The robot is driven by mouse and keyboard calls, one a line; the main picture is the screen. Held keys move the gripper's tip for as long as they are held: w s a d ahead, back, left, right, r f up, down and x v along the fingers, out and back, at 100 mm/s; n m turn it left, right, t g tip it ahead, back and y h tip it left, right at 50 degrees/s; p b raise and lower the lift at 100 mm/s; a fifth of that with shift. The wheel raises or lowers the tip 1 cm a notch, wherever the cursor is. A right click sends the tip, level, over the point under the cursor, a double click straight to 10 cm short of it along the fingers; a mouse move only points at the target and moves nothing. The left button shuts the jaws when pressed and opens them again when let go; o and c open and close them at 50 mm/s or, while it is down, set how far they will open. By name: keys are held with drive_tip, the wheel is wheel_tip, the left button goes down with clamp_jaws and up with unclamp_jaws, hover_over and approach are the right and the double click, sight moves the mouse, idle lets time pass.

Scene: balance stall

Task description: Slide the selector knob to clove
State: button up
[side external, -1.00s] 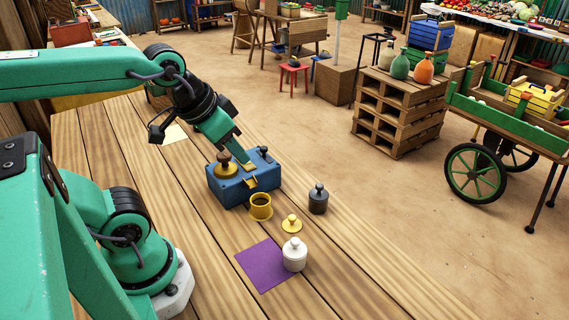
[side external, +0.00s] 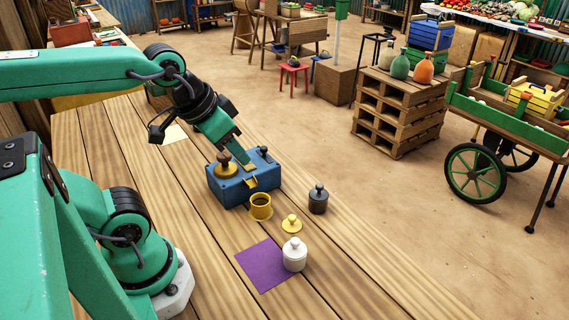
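A blue box (side external: 232,190) sits on the wooden table with a brass round part with a dark knob (side external: 225,167) on its left top. A second small dark knob (side external: 263,152) stands at its back right. A small brass piece (side external: 250,182) is on its front. No clove marking is legible, and I cannot tell which knob is the selector. My gripper (side external: 246,164) points down at the top of the box, between the two knobs. Its fingertips are at or just above the box top; contact and finger gap are too small to tell.
In front of the box are a yellow cup (side external: 260,207), a yellow lid (side external: 292,224), a dark lidded jar (side external: 318,199) and a white lidded jar (side external: 294,255) at the edge of a purple mat (side external: 262,268). The near right table is clear.

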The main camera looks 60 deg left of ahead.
drive_tip(key=shift+o, duration=0.6)
drive_tip(key=n+g, duration=0.6)
drive_tip(key=n, duration=0.3)
hover_over(264, 147)
wheel_tip(264, 147, down, 8)
drive_tip(key=shift+r, duration=0.25)
drive_tip(key=shift+f, duration=3.9)
drive_tip(key=shift+c, duration=0.4)
